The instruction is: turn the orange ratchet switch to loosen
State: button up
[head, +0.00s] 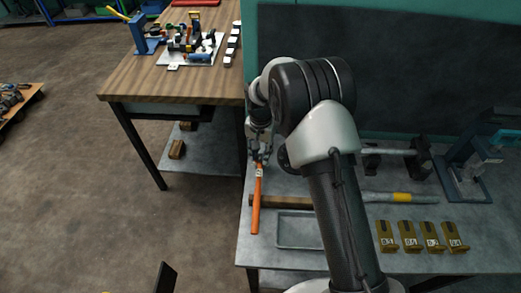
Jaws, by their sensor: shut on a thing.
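The orange ratchet (256,205) shows below my gripper, its long handle pointing towards the camera, near the left edge of the grey workbench. My gripper (261,155) is shut on the ratchet's upper end, where the orange handle meets a pale part. The switch itself is too small to make out, and the fingers partly cover the ratchet's head. I cannot tell whether the handle touches the bench.
A grey tray (299,232) lies right of the handle. A yellow-banded bar (401,198), several labelled brackets (407,236) and a blue-handled press (478,160) stand further right. A wooden table (180,82) with tools is behind left. Open floor (70,190) lies left.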

aim_at(261, 157)
jog(key=n+p, duration=0.1)
jog(key=n, duration=0.5)
jog(key=shift+r+p, duration=0.1)
jog(key=shift+p, duration=0.3)
jog(key=n+p, duration=0.1)
jog(key=n, duration=0.5)
jog(key=shift+n, duration=0.3)
jog(key=o, duration=1.1)
notch_tip(261, 157, up, 12)
jog(key=shift+f, duration=0.1)
